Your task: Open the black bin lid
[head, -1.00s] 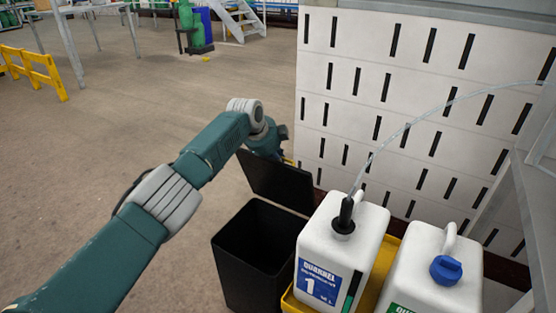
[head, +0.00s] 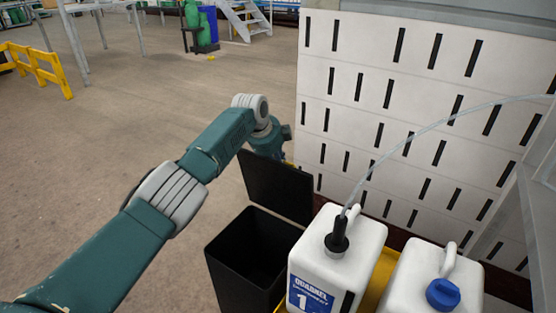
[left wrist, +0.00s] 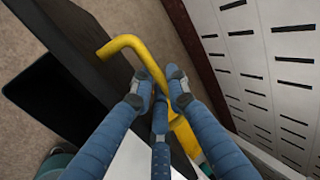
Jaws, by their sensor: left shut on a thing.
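The black bin (head: 240,273) stands on the floor beside the white canisters, its dark mouth uncovered. Its black lid (head: 277,187) is raised at the back and stands steeply tilted. In the left wrist view a yellow handle (left wrist: 128,43) runs along the dark lid (left wrist: 82,48). My left gripper (left wrist: 160,87) is shut on this yellow handle, one finger on each side. In the head view my left arm reaches behind the lid, which hides the fingertips. My right gripper is not in view.
A white canister (head: 315,265) with a black cap and clear hose stands right of the bin, beside another with a blue cap (head: 443,294). Both stand in a yellow tray (head: 376,277). A slotted white wall (head: 405,110) rises behind. Open floor lies left.

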